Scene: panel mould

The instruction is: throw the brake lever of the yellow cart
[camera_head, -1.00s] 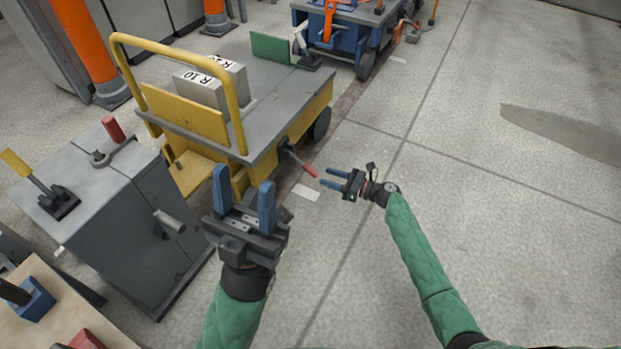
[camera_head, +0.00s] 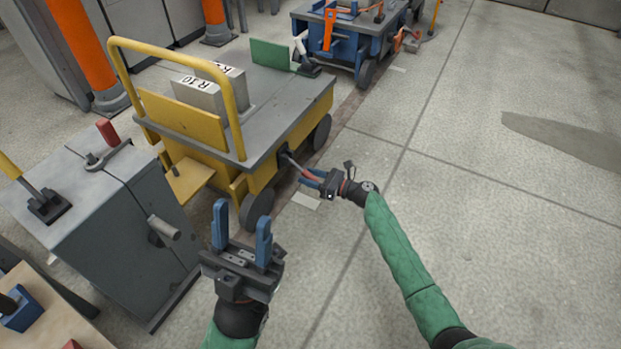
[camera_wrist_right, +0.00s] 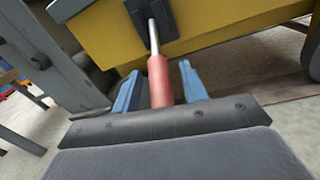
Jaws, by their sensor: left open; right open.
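The yellow cart (camera_head: 285,138) stands at the upper middle in the head view, with a grey deck and a yellow push handle. Its brake lever (camera_head: 296,164), a metal rod with a red grip, sticks out from its right side. In the right wrist view the red grip (camera_wrist_right: 159,80) lies between the two blue fingers of my right gripper (camera_wrist_right: 160,84). These fingers are apart, with gaps on both sides of the grip. My right gripper (camera_head: 311,178) also shows at the lever in the head view. My left gripper (camera_head: 241,235) is open and empty, in front of the cart's near end.
A grey cabinet (camera_head: 130,235) with levers on top stands left of my left gripper. Grey boxes (camera_head: 201,96) and a green panel (camera_head: 270,54) are on the cart's deck. A blue cart (camera_head: 345,38) stands behind. The floor on the right is clear.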

